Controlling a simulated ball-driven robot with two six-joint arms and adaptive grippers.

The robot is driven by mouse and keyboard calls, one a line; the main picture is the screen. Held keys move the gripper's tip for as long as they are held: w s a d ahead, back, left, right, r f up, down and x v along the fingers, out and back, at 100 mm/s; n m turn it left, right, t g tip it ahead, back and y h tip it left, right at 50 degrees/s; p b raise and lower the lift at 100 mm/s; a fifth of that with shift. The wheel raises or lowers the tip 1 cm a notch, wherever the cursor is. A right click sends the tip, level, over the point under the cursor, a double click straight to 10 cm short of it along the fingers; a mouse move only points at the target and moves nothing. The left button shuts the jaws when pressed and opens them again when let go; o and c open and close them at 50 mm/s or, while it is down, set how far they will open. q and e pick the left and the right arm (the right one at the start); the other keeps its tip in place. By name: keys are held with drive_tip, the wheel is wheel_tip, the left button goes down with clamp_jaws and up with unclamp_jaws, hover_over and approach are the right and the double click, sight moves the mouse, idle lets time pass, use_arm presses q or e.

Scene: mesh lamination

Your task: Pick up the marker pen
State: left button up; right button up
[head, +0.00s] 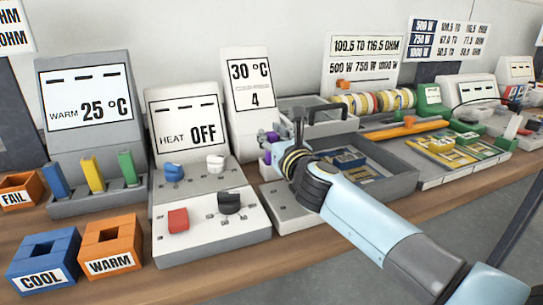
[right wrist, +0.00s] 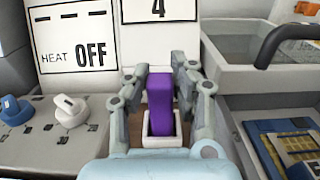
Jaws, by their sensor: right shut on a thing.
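A purple upright piece, which I take for the marker pen (right wrist: 160,98), stands between the fingers of my right gripper (right wrist: 161,76) in the right wrist view. The fingers are shut on its two sides. Its lower end is in a small white socket (right wrist: 161,142); I cannot tell whether it is lifted. In the head view my right gripper (head: 281,143) is beside the grey tray, and only bits of purple (head: 271,137) show past its fingers. My left gripper is not in view.
The unit marked HEAT OFF (head: 190,133) with knobs stands to the left. Blue COOL (head: 43,262) and orange WARM (head: 112,243) boxes are at the front left.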

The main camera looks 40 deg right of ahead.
clamp_jaws()
drive_tip(key=shift+r, duration=0.1)
drive_tip(key=shift+r+p, duration=0.55)
drive_tip(key=shift+r, duration=0.1)
drive_tip(key=r+p, duration=0.3)
drive_tip(key=shift+s+d+r, duration=0.25)
drive_tip(key=shift+d+r, duration=0.1)
drive_tip(key=s+d+r, duration=0.6)
drive_tip(key=d, duration=0.2)
drive_tip(key=shift+s+d+p, duration=0.25)
drive_tip(key=shift+s+p, duration=0.05)
drive_tip(key=shift+p, duration=0.15)
